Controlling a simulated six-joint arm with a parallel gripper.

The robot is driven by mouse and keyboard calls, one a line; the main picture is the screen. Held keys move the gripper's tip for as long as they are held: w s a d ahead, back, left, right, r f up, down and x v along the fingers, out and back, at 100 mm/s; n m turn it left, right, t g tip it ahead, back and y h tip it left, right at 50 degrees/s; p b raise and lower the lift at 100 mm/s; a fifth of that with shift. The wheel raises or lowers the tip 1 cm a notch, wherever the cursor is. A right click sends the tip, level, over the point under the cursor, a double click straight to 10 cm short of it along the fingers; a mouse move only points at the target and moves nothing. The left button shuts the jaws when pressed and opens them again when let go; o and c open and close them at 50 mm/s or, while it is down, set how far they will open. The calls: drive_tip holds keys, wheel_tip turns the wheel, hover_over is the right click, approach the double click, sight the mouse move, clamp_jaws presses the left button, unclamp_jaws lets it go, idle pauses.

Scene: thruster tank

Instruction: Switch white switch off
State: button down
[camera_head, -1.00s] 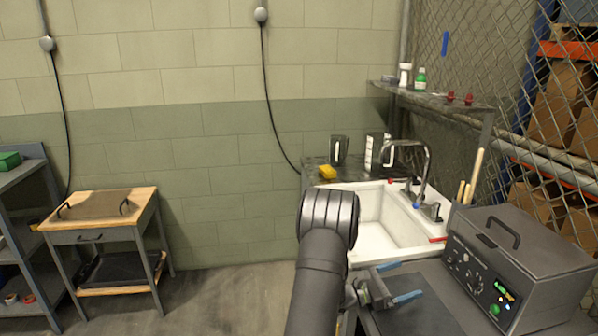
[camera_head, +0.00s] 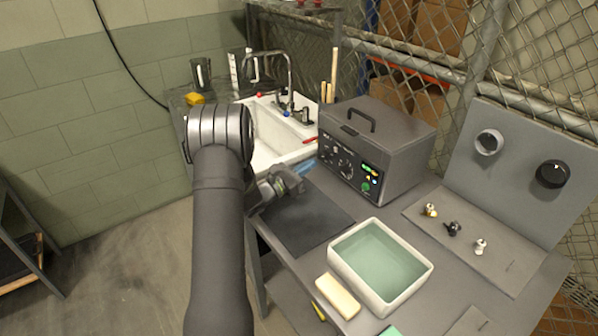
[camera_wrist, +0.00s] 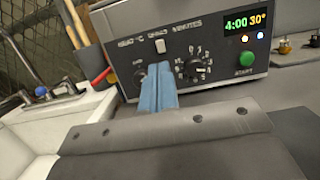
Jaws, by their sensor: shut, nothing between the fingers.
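A small white switch (camera_wrist: 160,47) is on the front panel of a grey box-shaped device (camera_head: 375,150), between two black dials in the wrist view. Whether it is on or off cannot be told. The panel (camera_wrist: 190,50) also has a lit green and orange display and a green start button. My gripper (camera_wrist: 159,70) has light blue fingers, shut together and empty. In the wrist view its tips appear just below the white switch. In the head view my gripper (camera_head: 305,166) is in front of the device, at its left side.
A white sink (camera_head: 268,150) with a tap is left of the device. A dark mat (camera_head: 305,222) and a white tub (camera_head: 425,272) lie in front. Small knobs, one whitish (camera_head: 481,246), stand on a plate at right. A mesh fence is behind.

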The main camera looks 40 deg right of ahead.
sight(338, 146)
drive_tip(key=x, duration=0.8)
drive_tip(key=shift+d+r+y, duration=0.3)
drive_tip(key=shift+r+y, duration=0.25)
drive_tip(key=shift+y, duration=0.25)
drive_tip(key=shift+d+r+y, duration=0.15)
drive_tip(key=shift+r+y, duration=0.1)
drive_tip(key=shift+y, duration=0.85)
drive_tip(key=a+r, duration=0.1)
drive_tip(key=a, duration=1.3)
drive_tip(key=shift+a+r, duration=0.2)
drive_tip(key=shift+a, duration=0.1)
